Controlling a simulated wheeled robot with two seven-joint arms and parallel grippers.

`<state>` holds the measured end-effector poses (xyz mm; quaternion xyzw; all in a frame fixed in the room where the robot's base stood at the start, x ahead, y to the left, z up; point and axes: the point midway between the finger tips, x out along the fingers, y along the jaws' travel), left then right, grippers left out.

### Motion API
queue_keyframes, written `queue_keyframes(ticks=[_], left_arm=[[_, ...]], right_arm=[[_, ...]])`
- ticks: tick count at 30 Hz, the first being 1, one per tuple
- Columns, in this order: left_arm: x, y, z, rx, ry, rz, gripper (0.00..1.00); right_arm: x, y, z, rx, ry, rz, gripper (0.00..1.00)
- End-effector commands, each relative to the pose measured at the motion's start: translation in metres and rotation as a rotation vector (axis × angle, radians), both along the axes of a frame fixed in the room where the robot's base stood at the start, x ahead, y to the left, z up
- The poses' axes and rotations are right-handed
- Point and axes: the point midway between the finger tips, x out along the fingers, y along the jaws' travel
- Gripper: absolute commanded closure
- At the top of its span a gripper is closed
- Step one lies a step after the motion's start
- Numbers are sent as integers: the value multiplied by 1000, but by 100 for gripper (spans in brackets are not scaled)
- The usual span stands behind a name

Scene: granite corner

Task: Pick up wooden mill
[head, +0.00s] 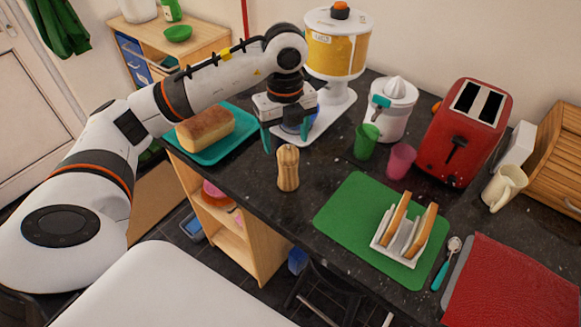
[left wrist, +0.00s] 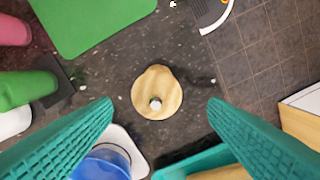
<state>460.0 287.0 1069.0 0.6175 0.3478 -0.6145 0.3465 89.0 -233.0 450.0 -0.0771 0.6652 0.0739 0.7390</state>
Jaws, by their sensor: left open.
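The wooden mill (head: 288,168) stands upright on the dark granite counter, near its front edge. In the left wrist view the mill (left wrist: 157,92) shows from above as a round wooden top with a small pale knob. My left gripper (head: 288,139) is open and empty, above and behind the mill in the head view. In the left wrist view its two teal fingers (left wrist: 160,108) are wide apart, with the mill just beyond the gap between their tips. My right gripper is in neither view.
Left of the mill, a loaf (head: 205,129) lies on a teal tray (head: 238,117). A yellow-and-white dispenser (head: 337,54) stands behind. Green (head: 367,141) and pink (head: 401,161) cups, a red toaster (head: 463,134) and a green mat (head: 345,211) with a toast rack (head: 393,246) are to the right.

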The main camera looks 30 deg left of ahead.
Motion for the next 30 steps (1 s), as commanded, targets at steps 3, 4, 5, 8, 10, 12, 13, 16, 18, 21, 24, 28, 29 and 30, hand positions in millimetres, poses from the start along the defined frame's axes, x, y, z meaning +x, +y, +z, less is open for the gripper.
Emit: queue_keyframes(ticks=[3, 4, 5, 8, 10, 12, 13, 16, 18, 21, 24, 28, 29, 30], left_arm=[[-1, 0, -17, -1, 4, -1, 32], [-1, 0, -21, -2, 3, -1, 32], [0, 0, -24, -1, 2, -1, 32], [0, -1, -30, -2, 1, -2, 32], [-1, -1, -35, -2, 2, -3, 32], [-2, -2, -43, -2, 4, -3, 32], [-3, -3, -47, -2, 5, -4, 32], [-3, -5, -63, -3, 4, -4, 32], [-3, -5, -73, -3, 2, -3, 32], [-2, -5, -81, -3, 1, -4, 32], [-2, -5, -83, -3, -2, -4, 32], [-2, -5, -83, -3, -2, -4, 32], [-2, -5, -83, -3, -2, -4, 35], [-2, -5, -83, -3, -2, -4, 42]], right_arm=[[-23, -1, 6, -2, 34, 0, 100], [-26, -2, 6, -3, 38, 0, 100], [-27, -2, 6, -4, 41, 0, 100], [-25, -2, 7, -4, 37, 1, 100], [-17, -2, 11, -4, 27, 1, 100], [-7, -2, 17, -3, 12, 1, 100], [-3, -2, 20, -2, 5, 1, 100], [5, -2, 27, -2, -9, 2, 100], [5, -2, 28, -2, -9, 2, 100], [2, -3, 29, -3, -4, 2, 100], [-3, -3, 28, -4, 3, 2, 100], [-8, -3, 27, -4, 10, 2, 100], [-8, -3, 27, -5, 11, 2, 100], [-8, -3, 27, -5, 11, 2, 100]])
